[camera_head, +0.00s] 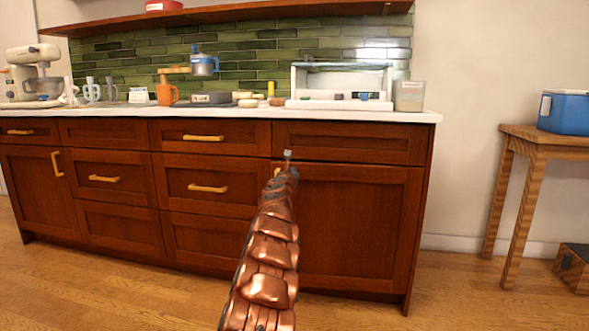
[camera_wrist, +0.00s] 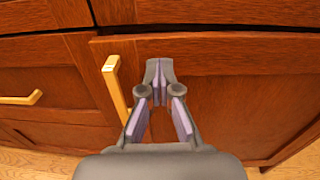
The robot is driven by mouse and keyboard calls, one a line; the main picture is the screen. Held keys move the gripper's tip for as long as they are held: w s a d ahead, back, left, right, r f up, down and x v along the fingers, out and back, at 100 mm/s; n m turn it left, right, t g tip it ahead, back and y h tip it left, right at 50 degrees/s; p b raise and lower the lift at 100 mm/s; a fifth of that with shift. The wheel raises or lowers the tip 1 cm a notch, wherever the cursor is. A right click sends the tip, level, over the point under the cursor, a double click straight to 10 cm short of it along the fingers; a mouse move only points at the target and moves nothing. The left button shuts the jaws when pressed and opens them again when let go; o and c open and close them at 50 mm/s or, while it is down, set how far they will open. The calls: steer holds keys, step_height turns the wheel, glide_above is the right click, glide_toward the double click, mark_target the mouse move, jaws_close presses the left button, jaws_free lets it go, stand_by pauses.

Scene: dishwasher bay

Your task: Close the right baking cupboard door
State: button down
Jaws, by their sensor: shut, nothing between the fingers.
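The right cupboard door (camera_head: 360,225) is a dark red-brown panel below the right drawer front. It looks flush or nearly flush with the cabinet, though a dark line runs along its top edge and I cannot tell if a small gap remains. Its yellow vertical handle (camera_wrist: 115,85) is at the door's upper left in the wrist view; in the head view my arm mostly hides it. My gripper (camera_wrist: 160,80) is shut and empty, in front of the door's upper left part, just right of the handle. I cannot tell if the fingertips touch the door. The door also fills the wrist view's right side (camera_wrist: 235,90).
The white counter (camera_head: 430,116) above carries a stand mixer (camera_head: 35,75), an orange mug (camera_head: 166,92), a white toaster oven (camera_head: 340,82) and a clear container (camera_head: 409,95). A wooden side table (camera_head: 520,150) with a blue box (camera_head: 566,111) stands at the right. The floor before the door is clear.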

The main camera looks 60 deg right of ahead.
steer(key=p+x, duration=0.5)
steer(key=p, duration=0.3)
steer(key=shift+w+d+f+p, duration=0.1)
steer(key=shift+d+f+p, duration=0.1)
steer(key=shift+d+p, duration=0.1)
stand_by(0.4)
